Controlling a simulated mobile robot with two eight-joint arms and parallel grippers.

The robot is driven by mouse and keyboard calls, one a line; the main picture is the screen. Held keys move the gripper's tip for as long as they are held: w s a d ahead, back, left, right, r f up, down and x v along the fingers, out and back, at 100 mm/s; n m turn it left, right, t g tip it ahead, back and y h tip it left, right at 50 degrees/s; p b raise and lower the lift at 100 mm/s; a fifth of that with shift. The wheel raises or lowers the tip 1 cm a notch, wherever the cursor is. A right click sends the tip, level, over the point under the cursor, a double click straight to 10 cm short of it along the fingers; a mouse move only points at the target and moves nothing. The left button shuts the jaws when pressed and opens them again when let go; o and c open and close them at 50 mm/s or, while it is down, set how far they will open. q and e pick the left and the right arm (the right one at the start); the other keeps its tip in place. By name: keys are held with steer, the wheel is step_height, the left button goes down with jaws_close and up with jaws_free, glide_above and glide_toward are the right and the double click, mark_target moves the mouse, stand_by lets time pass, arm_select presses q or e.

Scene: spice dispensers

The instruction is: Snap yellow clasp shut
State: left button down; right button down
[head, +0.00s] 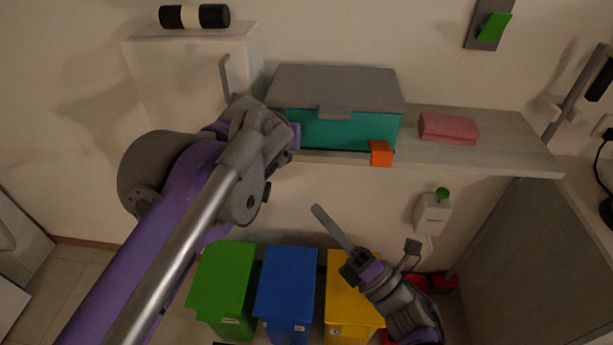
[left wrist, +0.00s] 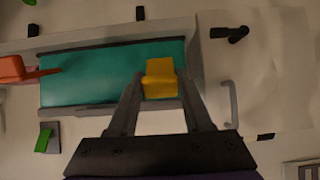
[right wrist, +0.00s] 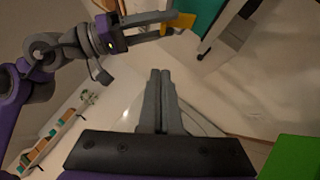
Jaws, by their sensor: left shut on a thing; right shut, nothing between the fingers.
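The teal box (head: 340,130) with a grey lid (head: 335,88) stands on the shelf, lid down. The yellow clasp (left wrist: 160,78) is at the box's front near one end, between the fingers of my left gripper (left wrist: 163,88), which is shut on it. In the head view my left arm hides this clasp; it also shows in the right wrist view (right wrist: 182,22). I cannot tell whether it is latched. An orange clasp (head: 380,153) is at the front's other end. My right gripper (head: 319,212) is shut and empty, below the shelf and apart from the box.
A pink folded cloth (head: 448,128) lies on the shelf (head: 505,140) right of the box. A white cabinet (head: 190,65) is at left. Green (head: 222,283), blue (head: 287,285) and yellow (head: 345,300) bins stand below. A white dispenser (head: 432,213) hangs on the wall.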

steer(key=w+d+r+x, duration=0.1)
steer(key=d+x, duration=0.1)
steer(key=x, duration=1)
steer(key=shift+w, duration=0.45)
steer(key=shift+a+r, duration=0.1)
steer(key=shift+w+r+m+h, duration=0.4)
steer(key=shift+w+r+m, duration=0.05)
steer(key=shift+w+m, duration=0.05)
arm_select(q)
steer(key=shift+c, duration=1.6)
jaws_free()
